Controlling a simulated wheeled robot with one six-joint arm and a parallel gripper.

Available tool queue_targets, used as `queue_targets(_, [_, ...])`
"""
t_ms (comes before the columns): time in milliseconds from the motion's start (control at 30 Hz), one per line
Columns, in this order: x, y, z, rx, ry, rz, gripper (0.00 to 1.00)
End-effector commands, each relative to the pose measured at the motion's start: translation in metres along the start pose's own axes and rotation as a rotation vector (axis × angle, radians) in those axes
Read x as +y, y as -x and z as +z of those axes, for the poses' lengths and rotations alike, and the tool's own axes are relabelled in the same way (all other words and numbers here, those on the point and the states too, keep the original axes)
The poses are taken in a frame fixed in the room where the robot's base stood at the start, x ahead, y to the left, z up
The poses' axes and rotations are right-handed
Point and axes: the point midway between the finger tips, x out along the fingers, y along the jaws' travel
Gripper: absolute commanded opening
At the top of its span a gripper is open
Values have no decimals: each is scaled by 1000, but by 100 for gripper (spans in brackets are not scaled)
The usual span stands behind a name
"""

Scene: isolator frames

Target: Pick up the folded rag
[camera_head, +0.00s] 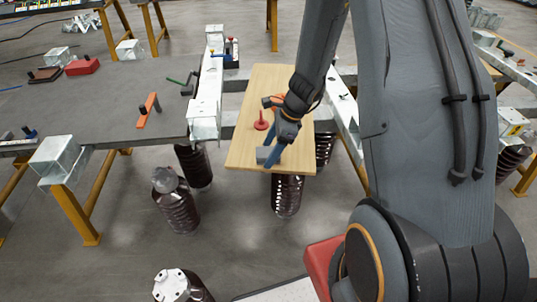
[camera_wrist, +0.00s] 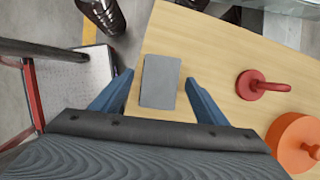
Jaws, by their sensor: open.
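The folded rag (camera_wrist: 160,82) is a small grey rectangle lying flat on a light wooden board. In the wrist view it lies between and a little beyond my two blue fingers. My gripper (camera_wrist: 158,92) is open, with one finger on each side of the rag and no visible contact. In the head view the rag (camera_head: 263,155) shows at the near end of the board, beside my gripper (camera_head: 272,156). My fingers partly cover it there. The exact height of the fingertips above the board cannot be told.
The wooden board (camera_head: 250,103) also carries a red plunger-like object (camera_wrist: 252,85) and an orange round object (camera_wrist: 290,135), both right of the rag in the wrist view. A grey table (camera_head: 95,110) with tools stands at left. Dark ribbed insulators (camera_head: 287,195) stand below.

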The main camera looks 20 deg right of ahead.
Motion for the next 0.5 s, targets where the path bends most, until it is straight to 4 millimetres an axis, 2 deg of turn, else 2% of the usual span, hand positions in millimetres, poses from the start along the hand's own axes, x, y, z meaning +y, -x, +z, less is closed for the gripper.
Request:
queue_targets(333, [0,-6,0,1,2,-1,66])
queue_targets(500, [0,-6,0,1,2,-1,37])
